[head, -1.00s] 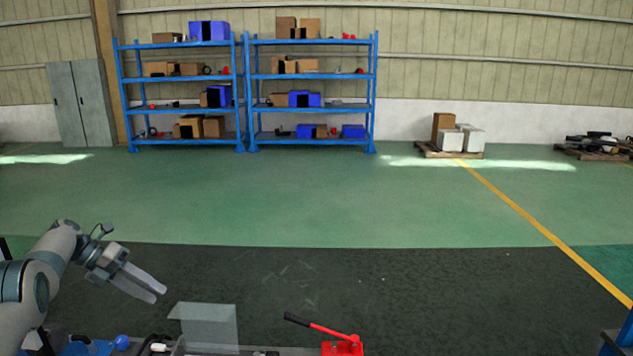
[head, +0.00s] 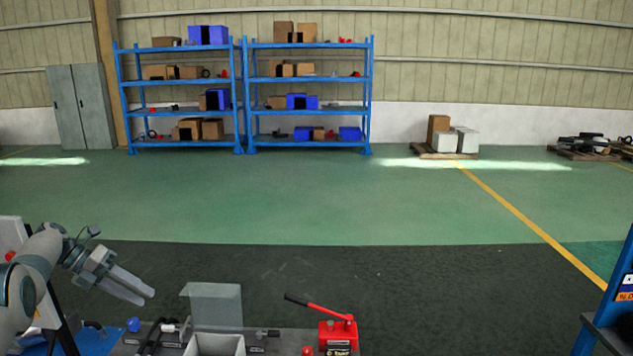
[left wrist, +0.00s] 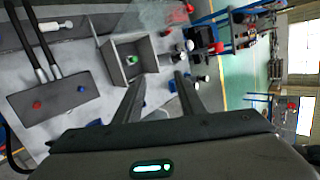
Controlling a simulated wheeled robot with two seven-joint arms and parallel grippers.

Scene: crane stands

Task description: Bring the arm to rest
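My left gripper (head: 134,290) is at the lower left of the head view, above the bench and pointing down to the right. Its two grey fingers are apart with nothing between them; they also show apart in the left wrist view (left wrist: 160,83). My left arm comes in from the left edge. My right gripper is in neither view.
Below stand a grey open box (head: 214,340) with a raised plate (head: 215,305) and a red hand pump (head: 339,332). The left wrist view shows a dark block with two rods (left wrist: 55,97). Blue shelves (head: 307,110) stand far back; the floor between is clear.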

